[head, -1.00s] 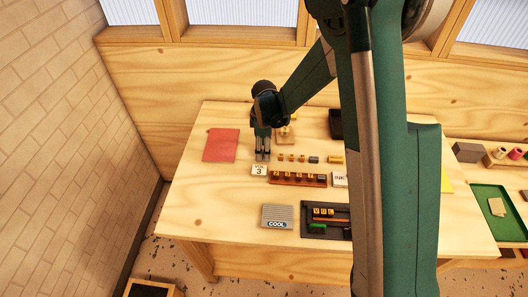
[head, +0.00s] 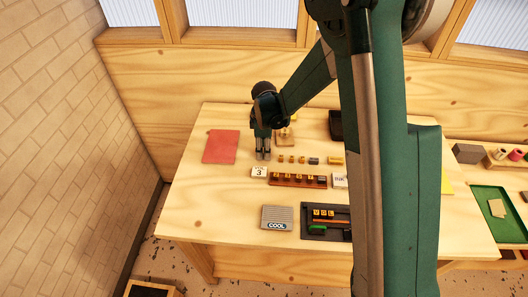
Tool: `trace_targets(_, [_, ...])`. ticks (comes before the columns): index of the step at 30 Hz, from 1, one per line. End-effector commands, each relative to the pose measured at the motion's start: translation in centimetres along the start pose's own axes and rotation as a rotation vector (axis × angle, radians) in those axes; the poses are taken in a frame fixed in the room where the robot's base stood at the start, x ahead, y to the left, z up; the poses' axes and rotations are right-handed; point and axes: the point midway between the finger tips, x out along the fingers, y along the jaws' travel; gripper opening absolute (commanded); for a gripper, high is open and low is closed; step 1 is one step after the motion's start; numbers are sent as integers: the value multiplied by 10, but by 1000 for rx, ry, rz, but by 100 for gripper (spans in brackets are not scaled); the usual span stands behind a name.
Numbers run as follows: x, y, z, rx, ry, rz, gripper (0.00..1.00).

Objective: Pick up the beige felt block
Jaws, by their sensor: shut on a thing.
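My gripper (head: 263,157) points down just above or at the tabletop, left of a row of small blocks. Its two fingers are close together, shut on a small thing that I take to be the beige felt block. The block is mostly hidden by the fingers and too small to make out clearly.
A row of small gold and grey blocks (head: 303,160) lies right of the gripper, with a brown rack (head: 298,180) before it. A red sheet (head: 221,147) lies left. A grey "COOL" pad (head: 277,217) and dark tray (head: 325,235) lie in front. The table's left front is clear.

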Motion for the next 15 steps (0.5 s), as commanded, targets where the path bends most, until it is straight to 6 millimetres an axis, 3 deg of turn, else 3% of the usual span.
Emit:
trace_targets(8, [-13,0,0,0,0,0,13])
trace_targets(15, [-41,0,0,0,0,0,13])
